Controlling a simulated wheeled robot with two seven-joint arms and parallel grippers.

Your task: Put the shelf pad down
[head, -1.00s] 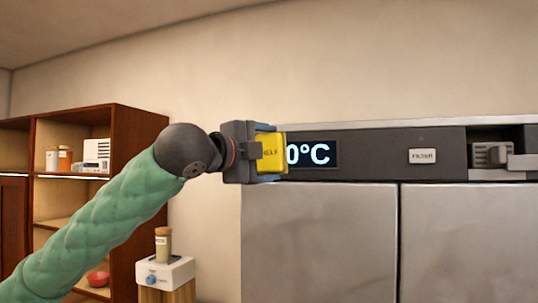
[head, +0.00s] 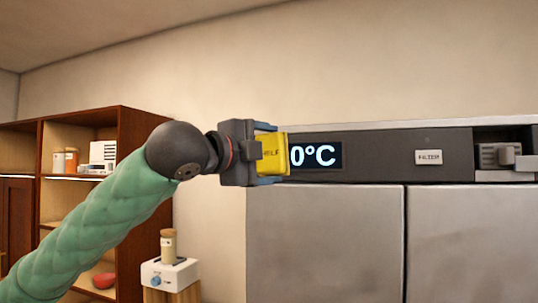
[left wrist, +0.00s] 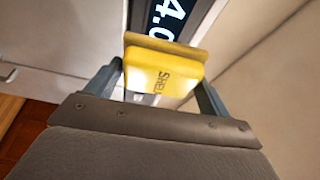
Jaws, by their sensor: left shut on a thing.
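The shelf pad is a small yellow block with dark lettering, partly readable as SHELF. In the head view the shelf pad (head: 274,154) is in the jaws of my left gripper (head: 268,153), which is shut on it. My right gripper is not in view.
The panel carries a labelled button (head: 429,158) and a grey part in a recess (head: 497,155). Steel doors (head: 325,240) are below. A white box (head: 169,273) carries a jar (head: 168,246).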

